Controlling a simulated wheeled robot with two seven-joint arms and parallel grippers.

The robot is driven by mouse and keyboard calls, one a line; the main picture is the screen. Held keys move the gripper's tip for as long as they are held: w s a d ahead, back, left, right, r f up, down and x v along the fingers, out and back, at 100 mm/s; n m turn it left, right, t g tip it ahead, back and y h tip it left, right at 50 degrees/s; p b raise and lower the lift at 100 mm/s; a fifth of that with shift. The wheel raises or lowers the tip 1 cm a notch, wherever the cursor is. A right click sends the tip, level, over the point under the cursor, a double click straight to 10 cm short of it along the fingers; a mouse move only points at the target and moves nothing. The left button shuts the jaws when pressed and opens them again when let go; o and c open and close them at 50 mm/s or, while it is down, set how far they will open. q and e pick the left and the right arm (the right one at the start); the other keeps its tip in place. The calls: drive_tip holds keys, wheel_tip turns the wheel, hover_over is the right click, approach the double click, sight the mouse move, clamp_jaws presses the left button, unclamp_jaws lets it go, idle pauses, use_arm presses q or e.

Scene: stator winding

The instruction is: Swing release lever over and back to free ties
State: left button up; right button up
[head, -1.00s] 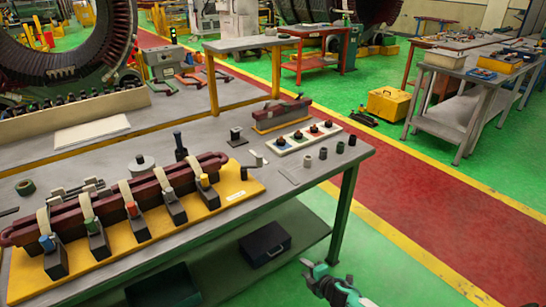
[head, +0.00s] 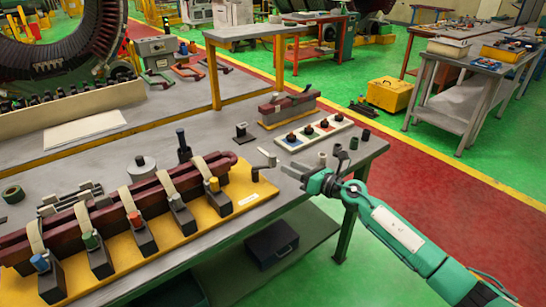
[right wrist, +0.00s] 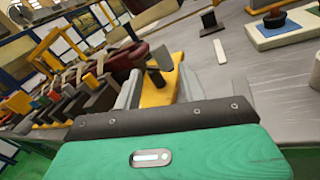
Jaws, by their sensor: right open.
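A maroon coil bar (head: 112,207) lies on a yellow base (head: 220,212), bound by several pale ties (head: 81,222) at dark clamp blocks with coloured tops. My left gripper is not in view.
A white tray (head: 314,134) with several round knobs lies behind my right gripper. Small dark cylinders (head: 354,143) stand close to its right. A maroon block on a yellow base (head: 287,113) is farther back. A dark box (head: 271,244) sits on the lower shelf.

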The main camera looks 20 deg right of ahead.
sight(273, 162)
drive_tip(key=x, duration=0.8)
drive_tip(key=shift+w+p, duration=0.15)
drive_tip(key=shift+p, duration=0.15)
